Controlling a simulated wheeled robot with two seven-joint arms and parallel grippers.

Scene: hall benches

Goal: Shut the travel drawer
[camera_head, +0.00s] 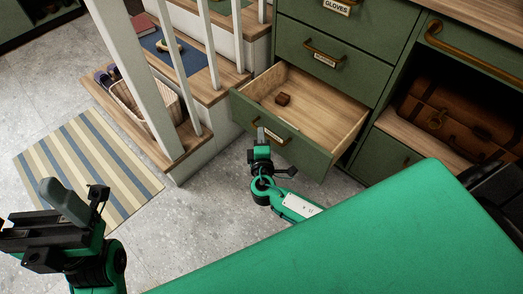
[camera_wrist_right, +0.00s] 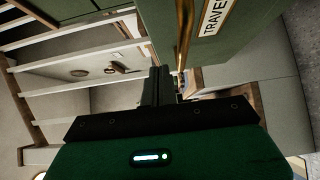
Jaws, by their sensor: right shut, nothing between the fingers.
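The travel drawer (camera_head: 308,155) is green with a pale wood inside and stands pulled well out of the cabinet in the head view. A small brown block (camera_head: 283,99) lies in it. Its front carries a brass handle, which in the wrist view (camera_wrist_right: 184,34) is beside the TRAVEL label (camera_wrist_right: 216,16). My right gripper (camera_head: 261,134) is shut and empty, its fingertips at the drawer front near the handle. Whether they touch it I cannot tell. In the wrist view its fingers (camera_wrist_right: 158,85) point towards the front. My left gripper (camera_head: 62,200) is at the lower left, away from the drawer.
Stairs with white balusters (camera_head: 161,80) stand left of the drawer, holding a wicker basket (camera_head: 145,104). A striped rug (camera_head: 88,165) lies on the floor. Closed drawers (camera_head: 340,55) are above; a brown suitcase (camera_head: 450,110) sits in the open compartment at right.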

